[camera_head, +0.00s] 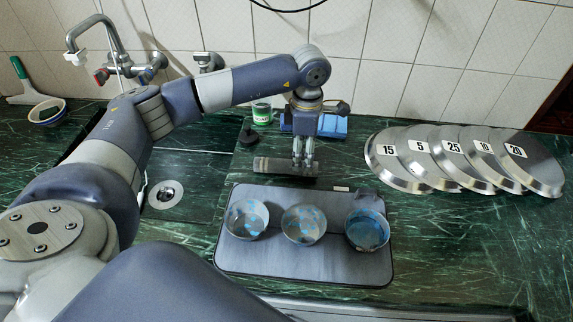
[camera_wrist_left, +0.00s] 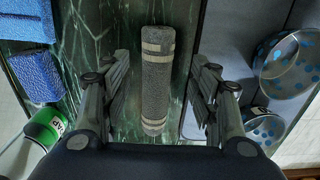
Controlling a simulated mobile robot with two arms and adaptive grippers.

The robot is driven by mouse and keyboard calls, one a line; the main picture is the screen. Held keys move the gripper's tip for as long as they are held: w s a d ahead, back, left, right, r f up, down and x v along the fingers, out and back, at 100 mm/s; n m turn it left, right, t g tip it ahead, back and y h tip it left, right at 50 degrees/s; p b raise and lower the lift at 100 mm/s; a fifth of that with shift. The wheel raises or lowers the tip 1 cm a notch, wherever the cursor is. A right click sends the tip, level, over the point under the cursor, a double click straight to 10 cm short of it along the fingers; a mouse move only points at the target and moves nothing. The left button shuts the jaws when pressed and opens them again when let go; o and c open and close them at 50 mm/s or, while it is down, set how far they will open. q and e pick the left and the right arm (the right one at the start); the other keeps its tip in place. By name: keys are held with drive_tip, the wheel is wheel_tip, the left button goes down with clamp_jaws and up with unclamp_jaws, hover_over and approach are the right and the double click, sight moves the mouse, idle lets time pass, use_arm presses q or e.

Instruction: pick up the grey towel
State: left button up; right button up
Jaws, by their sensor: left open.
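The grey towel (camera_head: 286,167) is a rolled cylinder lying on the green marble counter, just behind the grey board. In the left wrist view the rolled towel (camera_wrist_left: 156,82) has pale bands near its ends and lies between the spread fingers. My left gripper (camera_head: 303,160) points down over the towel and partly covers it in the head view. In the left wrist view the left gripper (camera_wrist_left: 160,95) is open, one finger on each side of the towel, with visible gaps. Whether the fingertips reach the counter is unclear. My right gripper is not seen.
A grey board (camera_head: 305,262) holds three bowls with blue spots, the rightmost (camera_head: 367,230) near a grey cloth. Numbered metal lids (camera_head: 462,160) lie right. A sink (camera_head: 180,180) is left.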

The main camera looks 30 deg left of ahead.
sight(303, 163)
use_arm(q)
wheel_tip(303, 163, down, 4)
drive_tip(key=shift+w+a+f+p, duration=0.1)
drive_tip(key=shift+f+p, duration=0.1)
drive_tip(key=shift+p, duration=0.6)
drive_tip(key=shift+f, duration=0.45)
drive_tip(key=c, duration=1.2)
